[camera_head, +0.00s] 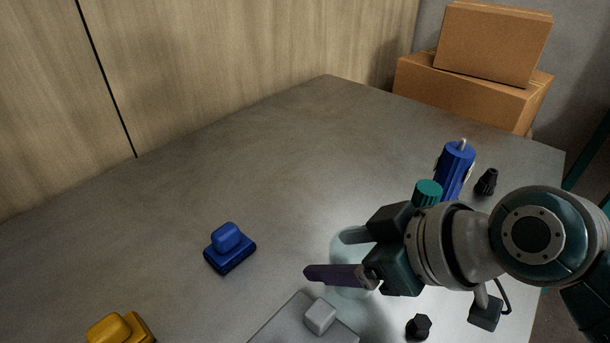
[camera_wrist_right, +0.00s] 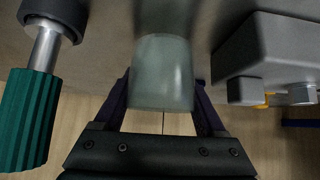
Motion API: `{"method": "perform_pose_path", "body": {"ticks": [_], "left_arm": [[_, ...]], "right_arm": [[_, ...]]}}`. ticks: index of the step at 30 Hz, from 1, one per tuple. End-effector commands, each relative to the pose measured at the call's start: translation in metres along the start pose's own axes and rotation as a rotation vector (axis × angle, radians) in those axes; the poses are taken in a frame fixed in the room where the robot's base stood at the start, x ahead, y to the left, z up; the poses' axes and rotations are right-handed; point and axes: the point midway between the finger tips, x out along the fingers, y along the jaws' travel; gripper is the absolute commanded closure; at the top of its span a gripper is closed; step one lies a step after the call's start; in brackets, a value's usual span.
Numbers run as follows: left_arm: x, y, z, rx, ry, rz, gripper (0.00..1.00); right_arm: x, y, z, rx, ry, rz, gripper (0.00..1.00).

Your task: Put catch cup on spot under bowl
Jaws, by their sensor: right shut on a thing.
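The catch cup is a pale, see-through greenish cup (camera_head: 347,285), partly hidden behind my right gripper in the head view. My right gripper (camera_head: 328,254) reaches in from the right, with its two dark fingers on either side of the cup. In the right wrist view the cup (camera_wrist_right: 162,70) sits between the fingers (camera_wrist_right: 160,98), and the gripper is shut on it. I cannot tell whether the cup touches the table. I make out no bowl or marked spot in either view. My left gripper is not in view.
A grey plate with a block (camera_head: 320,316) lies close to the gripper at the bottom. A green knob (camera_head: 428,190), a blue ribbed part (camera_head: 456,172) and black pieces (camera_head: 487,182) stand on the right. Blue (camera_head: 229,248) and yellow (camera_head: 118,328) parts lie left. The table's back-left is clear.

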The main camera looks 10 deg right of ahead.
Motion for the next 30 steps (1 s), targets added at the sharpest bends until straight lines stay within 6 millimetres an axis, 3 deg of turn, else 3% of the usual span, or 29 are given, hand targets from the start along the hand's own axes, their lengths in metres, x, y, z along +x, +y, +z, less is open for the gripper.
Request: {"method": "perform_pose_path", "body": {"ticks": [3,14,15,22,30], "left_arm": [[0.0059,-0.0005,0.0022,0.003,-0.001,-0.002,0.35],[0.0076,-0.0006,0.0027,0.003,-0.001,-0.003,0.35],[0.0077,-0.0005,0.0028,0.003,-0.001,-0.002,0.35],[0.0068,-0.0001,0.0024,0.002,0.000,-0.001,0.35],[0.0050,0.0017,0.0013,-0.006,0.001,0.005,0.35]], "right_arm": [[0.0094,-0.0001,0.0090,0.001,0.001,0.000,0.81],[0.0115,0.0002,0.0112,-0.001,0.001,0.001,0.81],[0.0117,0.0001,0.0113,0.000,0.001,0.001,0.26],[0.0110,0.0000,0.0107,0.000,0.001,0.000,0.00],[0.0093,0.0000,0.0089,0.000,0.001,0.000,0.00]]}}
